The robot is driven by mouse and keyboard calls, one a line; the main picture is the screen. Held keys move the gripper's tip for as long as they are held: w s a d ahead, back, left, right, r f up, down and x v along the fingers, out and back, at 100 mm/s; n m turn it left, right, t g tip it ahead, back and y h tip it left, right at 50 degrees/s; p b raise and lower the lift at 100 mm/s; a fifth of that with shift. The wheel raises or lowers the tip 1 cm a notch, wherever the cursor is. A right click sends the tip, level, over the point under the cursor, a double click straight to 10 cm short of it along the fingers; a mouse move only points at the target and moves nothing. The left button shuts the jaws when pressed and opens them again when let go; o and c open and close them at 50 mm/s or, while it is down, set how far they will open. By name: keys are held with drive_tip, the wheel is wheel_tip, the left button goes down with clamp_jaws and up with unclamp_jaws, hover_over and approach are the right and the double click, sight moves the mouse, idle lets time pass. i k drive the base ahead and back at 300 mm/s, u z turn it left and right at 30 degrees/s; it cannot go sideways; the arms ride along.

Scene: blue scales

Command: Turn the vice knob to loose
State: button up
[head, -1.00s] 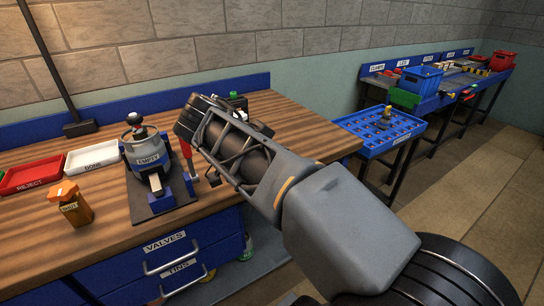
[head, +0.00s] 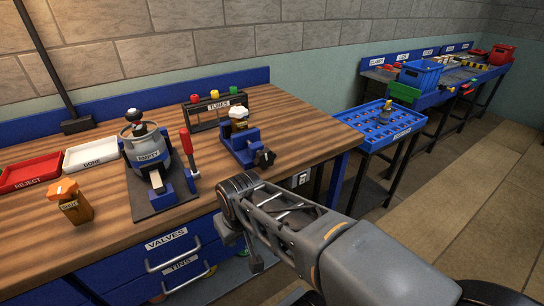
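A small blue vice (head: 240,152) stands on the wooden bench near its right front edge. Its black knob (head: 265,158) faces the front right. A brown jar with a white cap (head: 239,118) sits at the vice's jaws. My gripper (head: 238,245) hangs in front of the bench, below its front edge and below the knob, apart from it. Its fingers are dark and partly hidden by my wrist, so their opening is unclear. I cannot tell the knob's turn position.
A clamp fixture (head: 152,165) with a red-handled lever (head: 188,150) stands left of the vice. A tube rack (head: 215,110) is behind it. Left are a red tray (head: 30,176), a white tray (head: 92,153) and an orange-capped jar (head: 75,205). A blue rack table (head: 385,127) stands right.

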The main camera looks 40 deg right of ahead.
sight(264, 159)
drive_tip(key=z, duration=0.75)
drive_tip(key=k, duration=0.2)
